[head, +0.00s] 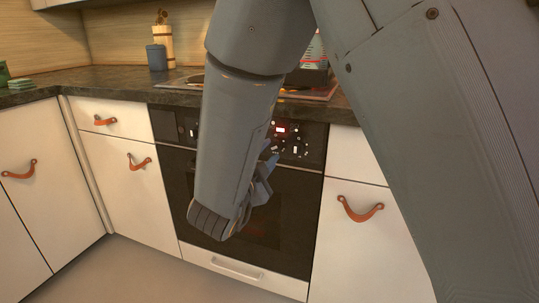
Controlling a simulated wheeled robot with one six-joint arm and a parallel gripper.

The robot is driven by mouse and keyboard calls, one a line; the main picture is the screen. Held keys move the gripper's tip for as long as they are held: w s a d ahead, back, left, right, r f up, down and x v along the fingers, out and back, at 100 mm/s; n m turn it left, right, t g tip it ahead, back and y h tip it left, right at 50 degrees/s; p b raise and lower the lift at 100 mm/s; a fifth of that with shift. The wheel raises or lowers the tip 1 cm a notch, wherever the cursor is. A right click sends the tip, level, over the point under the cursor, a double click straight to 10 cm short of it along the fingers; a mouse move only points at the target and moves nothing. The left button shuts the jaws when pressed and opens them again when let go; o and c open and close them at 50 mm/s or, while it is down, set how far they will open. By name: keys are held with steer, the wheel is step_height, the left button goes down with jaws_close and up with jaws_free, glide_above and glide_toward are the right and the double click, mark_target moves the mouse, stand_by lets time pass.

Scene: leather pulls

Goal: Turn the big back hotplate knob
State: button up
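The oven's black control panel (312,141) runs under the counter edge, with a red lit display (281,130). Several small knobs with white marks (295,149) sit around the display, and another knob (193,132) shows at the panel's left end. The knobs are small, and I cannot tell which one is the big back hotplate knob. My arm covers the panel's middle. My gripper (268,157) is partly hidden behind my wrist, in front of the oven just below the display. I cannot tell whether its fingers are open or touch a knob.
The hob (312,92) lies in the dark countertop (110,80) above the oven, with a pot-like object (316,66) partly behind my arm. White cabinets with leather pulls (361,209) flank the oven. A blue-grey canister (156,58) stands at the back. The floor at front left is clear.

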steer(key=shift+w+d, duration=0.2)
steer(key=shift+w, duration=0.3)
steer(key=shift+c, duration=0.2)
jaws_close()
